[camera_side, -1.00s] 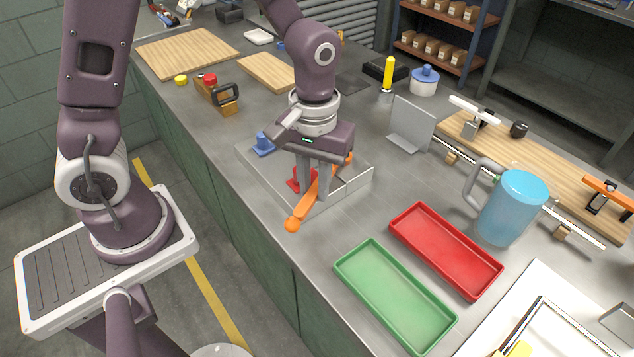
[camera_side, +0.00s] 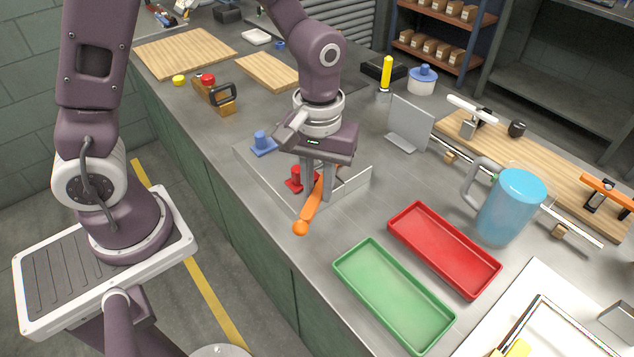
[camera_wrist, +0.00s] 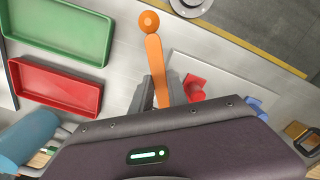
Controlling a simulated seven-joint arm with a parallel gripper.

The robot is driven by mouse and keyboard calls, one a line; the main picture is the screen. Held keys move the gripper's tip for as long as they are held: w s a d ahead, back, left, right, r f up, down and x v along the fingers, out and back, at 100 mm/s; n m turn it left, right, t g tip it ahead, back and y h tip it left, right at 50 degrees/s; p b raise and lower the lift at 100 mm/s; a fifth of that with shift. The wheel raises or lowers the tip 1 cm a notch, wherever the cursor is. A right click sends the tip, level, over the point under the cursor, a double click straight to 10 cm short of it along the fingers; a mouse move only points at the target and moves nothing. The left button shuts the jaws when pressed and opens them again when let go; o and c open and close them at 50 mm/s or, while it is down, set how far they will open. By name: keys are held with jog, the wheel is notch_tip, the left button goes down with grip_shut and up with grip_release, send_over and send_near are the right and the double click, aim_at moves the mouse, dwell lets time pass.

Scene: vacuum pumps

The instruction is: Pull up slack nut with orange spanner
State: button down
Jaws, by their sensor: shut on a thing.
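The orange spanner (camera_side: 309,213) is held in my gripper (camera_side: 318,192), which is shut on its handle. Its round end points toward the front edge of the counter. In the wrist view the spanner (camera_wrist: 154,65) stands out between the two grey fingers (camera_wrist: 160,92). A blue one (camera_side: 262,143) stands farther back on the same pale plate (camera_side: 348,187). I cannot make out a nut.
A red tray (camera_side: 445,249) and a green tray (camera_side: 392,296) lie to the right. A blue jug (camera_side: 511,207) stands beyond the red tray. A grey upright plate (camera_side: 411,123) stands behind my gripper. The counter's front edge is close to the spanner's round end.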

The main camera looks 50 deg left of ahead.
jog(key=shift+w+d+n, duration=0.4)
jog(key=shift+d+n, duration=0.15)
jog(key=shift+n, duration=0.1)
jog(key=shift+w+d+n, duration=0.35)
jog(key=shift+d+n, duration=0.2)
jog(key=shift+n, duration=0.1)
dwell(1.5)
jog(key=shift+a, duration=0.1)
jog(key=shift+s+a+m, duration=0.5)
jog(key=shift+a+m, duration=0.05)
jog(key=shift+m, duration=0.15)
jog(key=shift+r, duration=0.15)
jog(key=shift+r, duration=0.4)
jog(key=shift+r, duration=0.65)
